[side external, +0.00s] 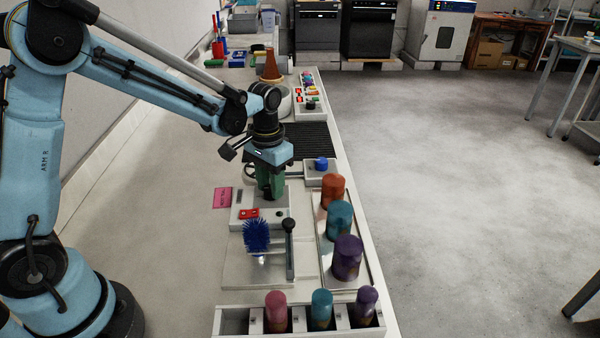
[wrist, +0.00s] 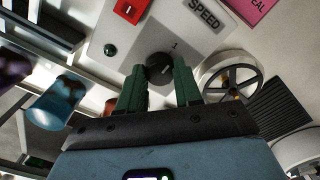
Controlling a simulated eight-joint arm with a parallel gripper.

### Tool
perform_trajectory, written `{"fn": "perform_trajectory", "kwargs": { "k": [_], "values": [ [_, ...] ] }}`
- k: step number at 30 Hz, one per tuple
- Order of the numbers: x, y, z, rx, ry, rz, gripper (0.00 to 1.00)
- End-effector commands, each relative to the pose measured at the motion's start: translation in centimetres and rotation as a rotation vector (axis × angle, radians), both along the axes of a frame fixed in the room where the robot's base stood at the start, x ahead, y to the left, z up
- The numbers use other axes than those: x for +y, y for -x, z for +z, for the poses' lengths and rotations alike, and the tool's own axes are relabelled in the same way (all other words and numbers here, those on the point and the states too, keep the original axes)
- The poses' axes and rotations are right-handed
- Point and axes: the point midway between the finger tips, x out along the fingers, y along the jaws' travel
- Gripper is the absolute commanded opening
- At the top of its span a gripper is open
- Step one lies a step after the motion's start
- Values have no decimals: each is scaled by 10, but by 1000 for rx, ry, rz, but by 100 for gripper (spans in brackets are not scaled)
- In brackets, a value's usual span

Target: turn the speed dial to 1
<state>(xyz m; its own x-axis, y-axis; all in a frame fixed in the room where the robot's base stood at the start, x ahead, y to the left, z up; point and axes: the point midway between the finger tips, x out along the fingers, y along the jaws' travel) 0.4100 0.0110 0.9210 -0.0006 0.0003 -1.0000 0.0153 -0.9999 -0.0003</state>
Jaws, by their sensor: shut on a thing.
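The speed dial (wrist: 159,66) is a black round knob on a pale control panel (wrist: 120,28). A "SPEED" label (wrist: 204,14) and a "1" mark sit near it in the wrist view. A small pale mark shows on the knob, but its exact setting is hard to read. My gripper (wrist: 160,75) has its green fingers on either side of the dial, shut on it. In the side view my gripper (side external: 270,190) points down at the panel's box (side external: 240,213), and the dial is hidden behind the fingers.
A spoked wheel (wrist: 233,82) stands close to the right finger.

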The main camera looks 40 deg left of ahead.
Motion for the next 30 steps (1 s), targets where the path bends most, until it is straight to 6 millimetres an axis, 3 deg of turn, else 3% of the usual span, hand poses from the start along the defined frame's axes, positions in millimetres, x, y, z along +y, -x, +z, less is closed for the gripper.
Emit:
{"fn": "perform_trajectory", "kwargs": {
  "k": [7,8,13,23,30],
  "values": [
    [0,0,0,-1,1,2,4],
    [0,0,0,-1,1,1,35],
    [0,0,0,-1,1,1,60],
    [0,0,2,-1,0,0,60],
    [0,0,30,-1,0,0,60]
  ]
}}
